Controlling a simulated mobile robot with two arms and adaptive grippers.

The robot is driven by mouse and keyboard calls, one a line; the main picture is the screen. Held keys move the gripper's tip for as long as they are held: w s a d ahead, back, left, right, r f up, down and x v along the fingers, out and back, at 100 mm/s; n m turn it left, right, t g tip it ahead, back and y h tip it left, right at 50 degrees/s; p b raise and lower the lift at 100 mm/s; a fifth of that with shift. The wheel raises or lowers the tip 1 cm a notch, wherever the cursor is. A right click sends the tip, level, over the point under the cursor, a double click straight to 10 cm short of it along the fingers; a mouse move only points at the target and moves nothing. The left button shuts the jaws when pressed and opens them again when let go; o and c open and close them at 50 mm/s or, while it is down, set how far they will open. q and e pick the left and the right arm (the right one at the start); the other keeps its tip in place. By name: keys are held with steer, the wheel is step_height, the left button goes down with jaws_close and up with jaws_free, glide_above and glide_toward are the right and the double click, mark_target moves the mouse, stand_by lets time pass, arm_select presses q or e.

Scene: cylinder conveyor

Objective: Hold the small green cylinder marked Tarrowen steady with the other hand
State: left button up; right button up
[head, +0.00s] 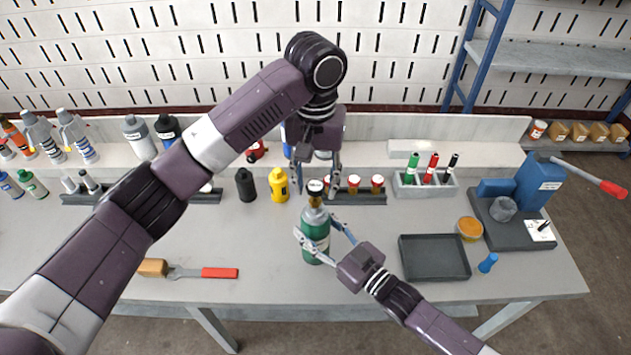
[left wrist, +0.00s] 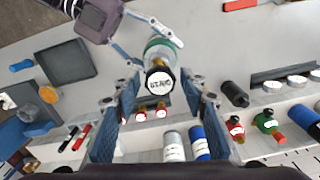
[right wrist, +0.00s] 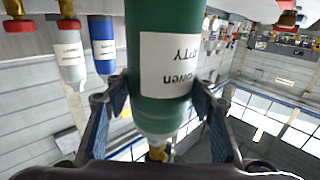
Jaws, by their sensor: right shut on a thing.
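The small green cylinder (head: 316,240) stands upright on the table near the middle, with a dark cap (head: 315,186) on top. My right gripper (head: 317,231) is shut on the cylinder's body from the front right, one finger on each side. My left gripper (head: 316,190) points down from above, its open fingers on either side of the cap. In the left wrist view the cap (left wrist: 160,83) shows between these fingers, with gaps on both sides.
A dark empty tray (head: 434,257) and a blue press (head: 535,185) lie to the right. A yellow bottle (head: 278,185) and a black bottle (head: 245,185) stand behind left. Red-capped jars stand close behind the cylinder. A red-handled tool (head: 218,272) lies front left.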

arm_select(q)
steer(key=shift+m, duration=1.2)
steer(key=m, duration=0.4)
steer(key=shift+m, duration=1)
steer(key=shift+m, duration=1.1)
steer(key=m, duration=0.3)
steer(key=shift+m, duration=0.4)
